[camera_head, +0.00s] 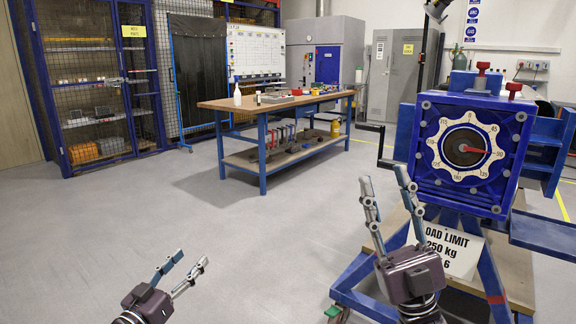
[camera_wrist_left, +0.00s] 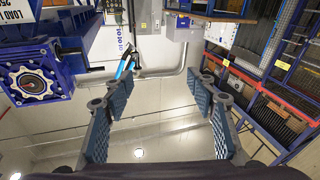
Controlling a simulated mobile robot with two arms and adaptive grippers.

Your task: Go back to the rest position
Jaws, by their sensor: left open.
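The blue rotary jig (camera_head: 425,180) stands at the right on a blue frame. Its face has a white numbered dial ring (camera_head: 439,165) with a red pointer (camera_head: 474,150) pointing right. My left gripper (camera_head: 187,264) is low at the left of the jig, over bare floor, apart from everything. Its fingers are spread and empty; they also show open in the left wrist view (camera_wrist_left: 155,92), where the picture looks upside down. My right gripper (camera_head: 384,177) is in front of the jig's left side, fingers up and spread, with nothing between them.
A black crank handle (camera_head: 371,128) sticks out left of the jig. A load limit sign (camera_head: 447,249) hangs on its frame. A workbench (camera_head: 270,104) with bottles and tools stands behind, and a mesh cage (camera_head: 100,75) at the back left. The floor at the left is clear.

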